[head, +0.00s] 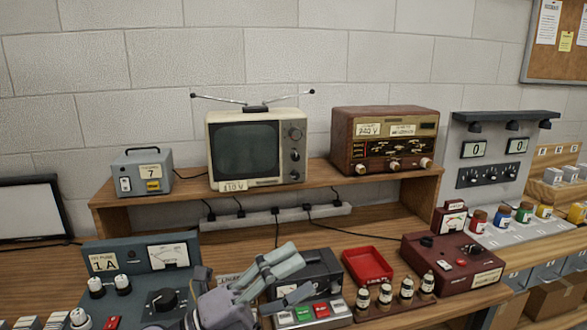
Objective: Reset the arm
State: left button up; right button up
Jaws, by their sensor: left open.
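My left gripper (298,276) is in the lower middle of the head view, over the front of the wooden bench. Its grey fingers point to the right and are spread apart, with nothing between them. It partly hides a dark device (318,268) behind it and sits above a small panel with green and red buttons (312,312). Whether it touches either one cannot be told. My right gripper does not show.
A grey meter box (130,262) stands left of the gripper. A red tray (368,265), several small bulbs and a dark red meter box (455,262) stand to the right. A raised shelf (330,187) behind carries a television (258,150) and a radio (385,140).

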pick_arm(q)
jog(key=w+a+f+n+t+y, duration=0.2)
jog(key=a+f+n+t+y, duration=0.35)
jog(key=a+n+y, duration=0.5)
jog(key=w+a+f+n+t+y, duration=0.3)
jog(key=a+f+n+t+y, duration=0.4)
jog(key=n, duration=0.7)
jog(key=s+a+f+n+g+y, duration=0.35)
jog(key=s+f+g, duration=0.3)
jog(key=f, duration=0.35)
jog(key=s+f+n+g, duration=0.2)
jog(key=s+f+g, duration=0.4)
jog(key=s, duration=0.4)
jog(key=s+f+n+g, duration=0.2)
jog(key=s+f+g, duration=0.2)
jog(key=s+f, duration=0.45)
jog(key=s+f+g, duration=0.2)
jog(key=s+f, duration=0.1)
jog(key=f, duration=2.3)
jog(key=s+a+f+g, duration=0.1)
jog(key=s+a+f, duration=0.1)
jog(key=s+f, duration=1.3)
jog(key=shift+s+a+f+m, duration=0.3)
jog(key=shift+s+m, duration=0.1)
jog(key=shift+s, duration=0.55)
